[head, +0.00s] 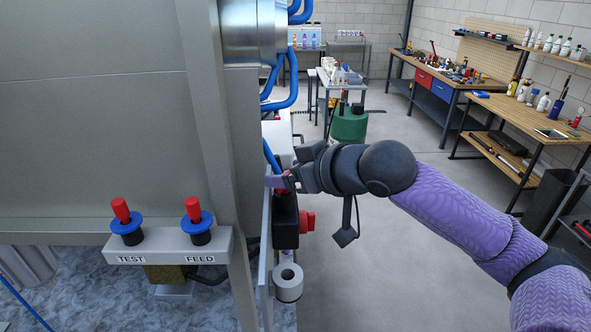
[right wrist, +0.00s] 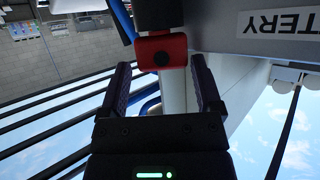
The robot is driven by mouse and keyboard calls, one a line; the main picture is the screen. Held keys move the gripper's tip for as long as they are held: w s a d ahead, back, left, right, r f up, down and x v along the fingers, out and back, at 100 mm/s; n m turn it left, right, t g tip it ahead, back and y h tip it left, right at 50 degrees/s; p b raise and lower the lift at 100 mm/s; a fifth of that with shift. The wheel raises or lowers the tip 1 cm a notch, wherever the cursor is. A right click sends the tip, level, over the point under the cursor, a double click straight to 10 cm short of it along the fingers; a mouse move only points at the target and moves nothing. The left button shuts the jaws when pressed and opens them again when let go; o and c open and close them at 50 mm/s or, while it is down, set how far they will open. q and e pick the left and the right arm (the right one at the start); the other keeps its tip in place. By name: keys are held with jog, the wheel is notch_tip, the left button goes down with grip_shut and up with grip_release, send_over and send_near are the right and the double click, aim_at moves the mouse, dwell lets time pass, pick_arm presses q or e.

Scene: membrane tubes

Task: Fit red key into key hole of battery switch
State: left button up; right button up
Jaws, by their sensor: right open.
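A red key (right wrist: 160,52), a block with a dark round hole, lies just beyond and between my fingertips in the right wrist view. It adjoins a black cylindrical part above it; whether it is seated in a hole I cannot tell. A white panel with a partly cut-off battery label (right wrist: 285,22) is beside it. In the head view a black switch body (head: 285,222) with a red knob (head: 308,221) is on the frame's edge, below my right gripper (head: 282,181). My right gripper (right wrist: 160,85) is open, with nothing clasped. My left gripper is not in view.
A grey shelf labelled TEST and FEED (head: 165,247) carries two red-topped posts with blue collars at left. A large grey cabinet (head: 95,120) fills the left. Blue hoses (head: 285,98) run behind my gripper.

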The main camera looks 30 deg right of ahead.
jog(key=shift+s+f+b, duration=0.2)
jog(key=shift+s+b, duration=0.15)
jog(key=shift+b, duration=0.05)
jog(key=b+v, duration=0.2)
jog(key=v, duration=0.7)
jog(key=shift+r+b, duration=0.4)
jog(key=shift+s, duration=0.1)
